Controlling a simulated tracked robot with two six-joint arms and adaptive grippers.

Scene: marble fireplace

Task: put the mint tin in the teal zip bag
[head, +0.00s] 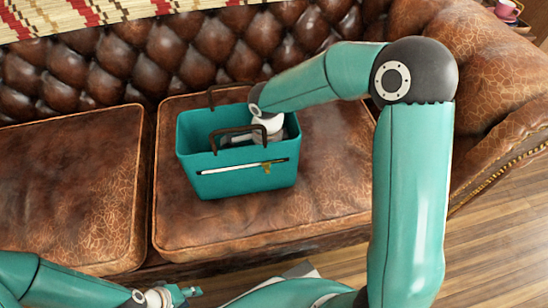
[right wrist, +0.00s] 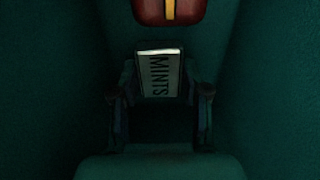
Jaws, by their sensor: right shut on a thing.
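The teal zip bag (head: 240,180) stands upright and open on the sofa seat, with two brown handles and a zip pocket on its front. My right arm reaches down into it from the right. The right gripper (right wrist: 160,92) is inside the bag, its fingers hidden by the bag in the head view. In the right wrist view it is shut on the mint tin (right wrist: 160,74), a pale tin lettered MINTS, between dark teal walls. My left gripper (head: 176,296) is low in the head view, in front of the sofa and away from the bag; its finger opening is unclear.
A red thing with a yellow stripe (right wrist: 169,10) lies in the bag beyond the tin. The brown leather sofa (head: 75,195) has free seat room left of the bag. A pink cup (head: 506,9) stands at the top right. Wooden floor (head: 500,260) shows at right.

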